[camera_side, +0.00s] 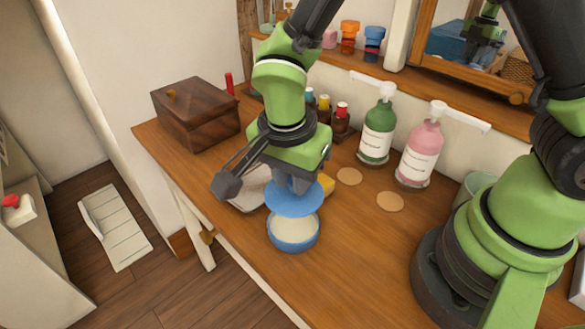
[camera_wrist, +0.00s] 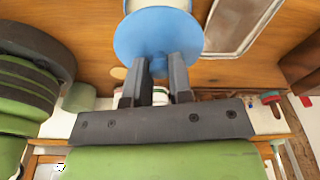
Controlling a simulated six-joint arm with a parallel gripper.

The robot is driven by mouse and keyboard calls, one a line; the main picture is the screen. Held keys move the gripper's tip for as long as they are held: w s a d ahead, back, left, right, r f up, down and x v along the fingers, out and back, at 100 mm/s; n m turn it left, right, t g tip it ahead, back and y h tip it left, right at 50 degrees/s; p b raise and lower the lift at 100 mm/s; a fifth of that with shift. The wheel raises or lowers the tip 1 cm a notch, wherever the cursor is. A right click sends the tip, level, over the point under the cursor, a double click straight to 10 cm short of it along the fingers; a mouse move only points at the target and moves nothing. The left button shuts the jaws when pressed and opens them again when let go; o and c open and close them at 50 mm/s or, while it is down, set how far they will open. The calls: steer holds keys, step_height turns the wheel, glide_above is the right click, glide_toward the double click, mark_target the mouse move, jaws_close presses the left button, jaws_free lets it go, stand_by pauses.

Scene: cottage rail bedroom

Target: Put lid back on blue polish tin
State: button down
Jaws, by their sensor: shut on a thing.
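The blue lid (camera_side: 294,200) is a flat disc held in my gripper (camera_side: 293,184), just above and slightly behind the open tin. It also shows in the wrist view (camera_wrist: 158,32), with my gripper's two fingers (camera_wrist: 158,68) shut on a small knob on it. The blue polish tin (camera_side: 293,240) stands upright on the table near its front edge, with pale contents showing at the top. In the side view the lid overlaps the tin's far rim, so I cannot tell whether they touch. In the wrist view the lid hides most of the tin.
A grey tray (camera_side: 246,194) and a yellow block (camera_side: 326,184) lie close behind the tin. A green pump bottle (camera_side: 377,133), a pink pump bottle (camera_side: 419,153) and two round coasters (camera_side: 390,201) stand or lie to the right. A wooden box (camera_side: 195,113) is at the back left.

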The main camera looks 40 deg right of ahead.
mark_target(292, 194)
steer(key=shift+f, duration=0.1)
steer(key=shift+f, duration=2.8)
steer(key=shift+f, duration=0.55)
steer(key=c, duration=0.9)
jaws_free()
steer(key=shift+c, duration=0.2)
steer(key=shift+r, duration=0.1)
steer(key=r, duration=0.3)
steer(key=a+r, duration=0.1)
steer(key=r, duration=0.5)
steer(key=shift+s+a, duration=0.15)
steer(key=shift+r, duration=0.35)
